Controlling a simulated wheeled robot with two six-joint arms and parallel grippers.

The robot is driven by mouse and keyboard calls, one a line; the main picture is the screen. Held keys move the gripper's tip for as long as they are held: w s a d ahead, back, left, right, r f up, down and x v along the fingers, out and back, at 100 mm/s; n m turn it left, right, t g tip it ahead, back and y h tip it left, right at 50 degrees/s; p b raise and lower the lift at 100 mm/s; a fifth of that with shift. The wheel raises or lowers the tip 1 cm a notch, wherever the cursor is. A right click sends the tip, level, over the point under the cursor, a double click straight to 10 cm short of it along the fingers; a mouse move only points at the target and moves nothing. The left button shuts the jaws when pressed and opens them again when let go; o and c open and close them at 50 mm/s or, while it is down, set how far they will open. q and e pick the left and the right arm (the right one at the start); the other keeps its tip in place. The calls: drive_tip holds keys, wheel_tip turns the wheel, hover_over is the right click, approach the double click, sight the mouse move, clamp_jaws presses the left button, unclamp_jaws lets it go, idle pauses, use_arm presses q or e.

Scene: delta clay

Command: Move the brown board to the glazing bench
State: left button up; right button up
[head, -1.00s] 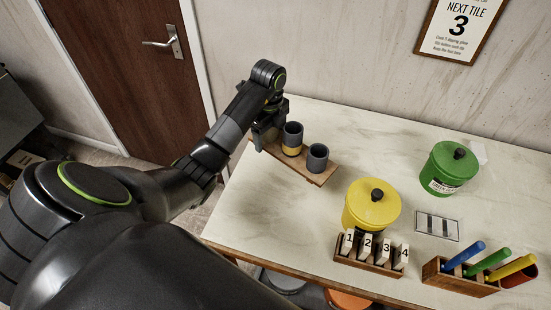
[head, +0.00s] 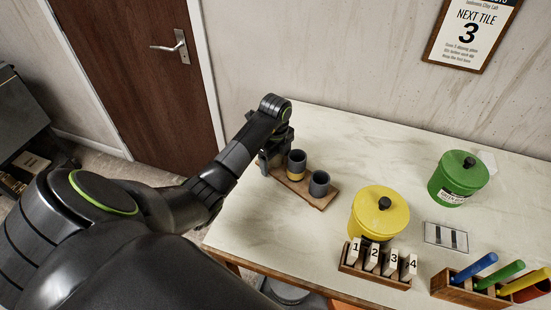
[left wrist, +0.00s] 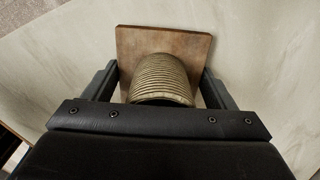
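The brown board (head: 319,199) is over the left part of the pale-topped bench (head: 290,236), which carries lidded jars. My left gripper (head: 268,168) is at the board's far left end. In the left wrist view its fingers (left wrist: 160,88) lie along both sides of the board (left wrist: 130,45), shut on it. A ribbed tan pot (left wrist: 160,78) stands on the board between them. I cannot tell whether the board touches the bench. My right gripper is not in view.
A yellow jar (head: 378,214), a green jar (head: 458,180), a rack of numbered tiles (head: 375,270) and a wooden holder with coloured tools (head: 470,290) stand to the right. The bench's back middle is clear. A brown door (head: 140,70) is behind at left.

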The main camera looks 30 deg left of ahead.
use_arm(q)
drive_tip(key=o, duration=0.4)
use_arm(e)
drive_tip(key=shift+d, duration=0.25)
use_arm(q)
wheel_tip(320, 180, up, 5)
drive_tip(key=shift+f+b, duration=0.15)
drive_tip(key=shift+b, duration=0.5)
wheel_tip(320, 180, up, 8)
drive_tip(key=p, duration=0.6)
drive_tip(key=shift+f+p, duration=0.25)
drive_tip(key=shift+p, duration=0.15)
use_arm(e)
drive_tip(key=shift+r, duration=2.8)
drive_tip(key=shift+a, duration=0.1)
use_arm(q)
drive_tip(key=shift+s+f, duration=0.1)
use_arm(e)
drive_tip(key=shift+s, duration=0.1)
